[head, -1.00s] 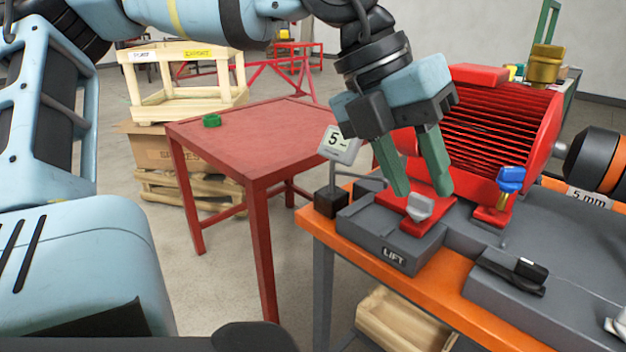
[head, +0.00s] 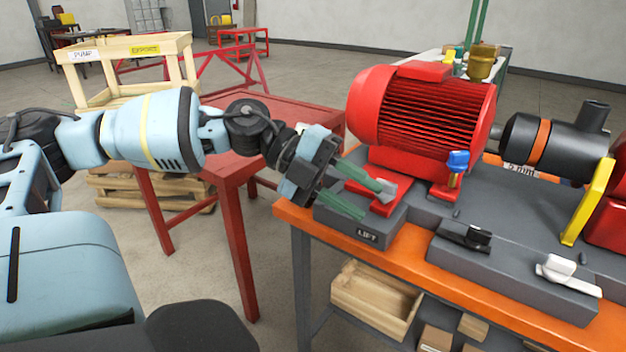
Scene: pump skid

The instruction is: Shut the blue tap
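The blue tap (head: 458,160) stands upright on a brass stem beside the right front foot of the red motor (head: 425,110). Nothing touches it. My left gripper (head: 369,200) has green fingers, spread apart with nothing visibly held between them. My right gripper is not in view.
The grey skid lies on an orange-edged bench (head: 408,262). A black lever (head: 465,236) and a white lever (head: 556,268) are in front of the tap. A yellow guard (head: 588,202) stands at the right. A red table (head: 222,165) is at the left.

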